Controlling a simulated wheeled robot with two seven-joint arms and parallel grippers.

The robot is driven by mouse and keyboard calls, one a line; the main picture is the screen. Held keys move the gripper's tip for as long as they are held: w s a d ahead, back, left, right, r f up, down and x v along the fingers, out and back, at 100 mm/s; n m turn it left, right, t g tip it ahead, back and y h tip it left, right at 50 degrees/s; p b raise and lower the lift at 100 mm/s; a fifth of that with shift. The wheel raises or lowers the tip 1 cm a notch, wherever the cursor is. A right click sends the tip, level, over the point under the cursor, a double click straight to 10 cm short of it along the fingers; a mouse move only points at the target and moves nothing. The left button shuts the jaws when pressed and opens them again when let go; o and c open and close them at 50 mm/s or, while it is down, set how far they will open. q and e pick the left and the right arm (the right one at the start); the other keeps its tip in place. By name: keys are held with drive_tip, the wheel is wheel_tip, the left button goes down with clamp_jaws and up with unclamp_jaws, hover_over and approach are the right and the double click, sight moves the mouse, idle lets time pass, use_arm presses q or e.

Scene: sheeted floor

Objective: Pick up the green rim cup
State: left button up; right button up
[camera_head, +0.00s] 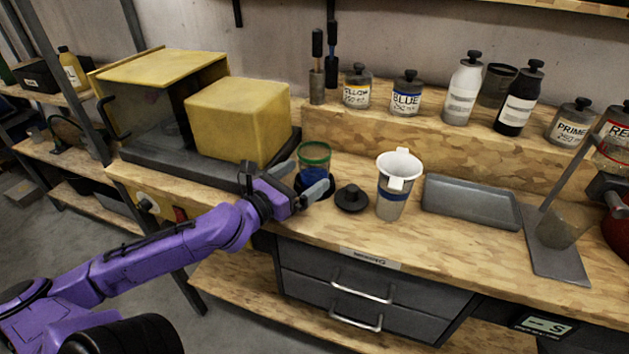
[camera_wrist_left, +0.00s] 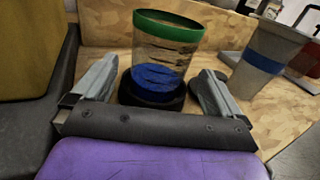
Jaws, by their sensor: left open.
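The green rim cup (camera_head: 315,152) is a clear cup with a green rim and blue in its lower part. It stands upright near the counter's front left, and also shows in the left wrist view (camera_wrist_left: 168,32). There, a blue round patch and a dark round base show at its foot. My left gripper (camera_head: 299,181) is open, with one finger on each side of the cup's lower part; the jaws also show in the left wrist view (camera_wrist_left: 160,68). Both fingers look apart from the cup. My right gripper is not in view.
A black knobbed lid (camera_head: 351,199) lies just right of the cup, then a white-rimmed cup (camera_head: 392,207) with a blue band. A grey tray (camera_head: 470,204) lies further right. A yellow block (camera_head: 238,120) on a dark base stands close at left. Labelled bottles line the raised shelf behind.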

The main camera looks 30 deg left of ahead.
use_arm(q)
drive_tip(key=w+b, duration=0.2)
drive_tip(key=w, duration=0.1)
drive_tip(key=w+b, duration=0.1)
drive_tip(key=shift+w+d+f+b, duration=0.2)
drive_tip(key=shift+d+b, duration=0.15)
drive_tip(key=shift+d, duration=0.05)
drive_tip(key=shift+w, duration=0.25)
drive_tip(key=shift+r, duration=0.3)
drive_tip(key=c, duration=1)
drive_tip(key=shift+c, duration=0.7)
drive_tip(key=shift+r, duration=0.1)
